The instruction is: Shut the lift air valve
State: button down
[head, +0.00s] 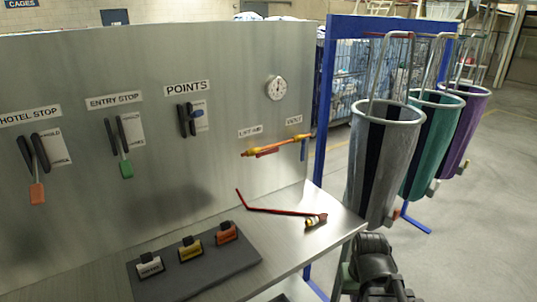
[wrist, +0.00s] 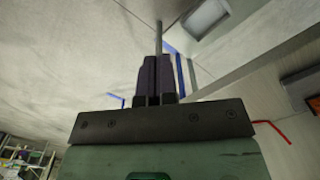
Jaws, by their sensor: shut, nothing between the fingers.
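The label reading LIFT AIR (head: 250,131) is on the steel panel in the head view. Below it a yellow-orange pipe (head: 285,143) runs across the panel. The lift air valve's small red lever (head: 267,153) lies roughly along the pipe. A blue lever (head: 304,150) hangs down at the pipe's right end, under the VENT label (head: 294,121). In the wrist view my gripper (wrist: 153,62) is shut and empty, its dark fingers together. The lift air lever cannot be made out there. In the head view the fingertips cannot be made out; dark parts of my arm show at bottom right.
Grey (head: 382,170), teal (head: 430,150) and purple (head: 463,125) sling bags hang right of the blue frame (head: 325,100). A round gauge (head: 276,87) is above the pipe.

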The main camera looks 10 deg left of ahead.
jog(key=c, duration=1.8)
grip_release()
jog(key=shift+c, duration=0.2)
jog(key=o, duration=0.7)
jog(key=w+a, duration=0.2)
jog(key=w, duration=0.1)
jog(key=w+a+y+b, duration=0.1)
jog(key=w+a, duration=0.1)
jog(key=w, duration=0.1)
jog(key=w+a+f+y, duration=0.1)
jog(key=w+a, duration=0.1)
jog(key=w, duration=0.1)
jog(key=shift+f+n+t+b, duration=0.1)
jog(key=shift+n+t+b, duration=0.2)
jog(key=shift+t+b, duration=0.1)
jog(key=shift+o, duration=0.7)
jog(key=w+a+r+t+y, duration=0.1)
jog(key=w+a+y, duration=0.2)
jog(key=w+a, duration=0.3)
jog(key=w, duration=0.2)
jog(key=shift+w+a+r+t+y, duration=0.2)
jog(key=shift+w+a+t+y, duration=0.05)
jog(key=shift+w+t+y, duration=0.15)
jog(key=m+t+y+b, duration=0.1)
jog(key=m+t+y, duration=0.5)
jog(key=m+t, duration=0.5)
send_near(274, 151)
jog(key=x, duration=1)
jog(key=shift+w+a, duration=0.2)
grip_shut()
